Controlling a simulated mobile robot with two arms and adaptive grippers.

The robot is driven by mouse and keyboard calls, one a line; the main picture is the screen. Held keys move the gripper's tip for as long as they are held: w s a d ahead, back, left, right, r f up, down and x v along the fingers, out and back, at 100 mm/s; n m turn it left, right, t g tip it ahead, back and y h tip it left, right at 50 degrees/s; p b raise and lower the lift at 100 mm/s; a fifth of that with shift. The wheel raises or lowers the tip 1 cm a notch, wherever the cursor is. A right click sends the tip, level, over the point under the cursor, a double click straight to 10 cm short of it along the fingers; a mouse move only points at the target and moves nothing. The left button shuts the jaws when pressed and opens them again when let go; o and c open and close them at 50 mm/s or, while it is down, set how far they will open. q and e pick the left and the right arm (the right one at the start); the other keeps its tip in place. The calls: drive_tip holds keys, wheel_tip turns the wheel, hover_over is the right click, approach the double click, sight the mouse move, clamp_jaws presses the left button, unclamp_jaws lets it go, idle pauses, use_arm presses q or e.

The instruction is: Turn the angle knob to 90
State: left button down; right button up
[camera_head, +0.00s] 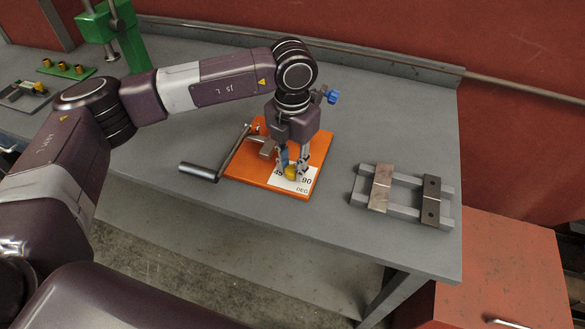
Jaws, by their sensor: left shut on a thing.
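An orange plate (258,176) lies on the grey workbench. It carries a white label (304,189) with "90" and "DEG" readable; the rest of the scale is partly hidden by my gripper. A small yellow knob (291,171) sits at the label's upper edge. My left gripper (292,169) comes down over the plate from above, and its fingers are shut on the knob. The knob's exact pointing angle cannot be told. My right gripper is not in view.
A crank with a dark handle (199,172) sticks out left of the plate. A grey metal frame with two plates (381,188) lies to the right. A green press (111,30) and a green block with brass pieces (65,68) stand at the back left. Bare bench lies between plate and frame.

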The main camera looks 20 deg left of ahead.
sight(292, 170)
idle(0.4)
use_arm(q)
drive_tip(key=c, duration=1.6)
unclamp_jaws()
wheel_tip(292, 170, up, 12)
drive_tip(key=shift+r, duration=0.1)
drive_tip(key=shift+s, duration=0.1)
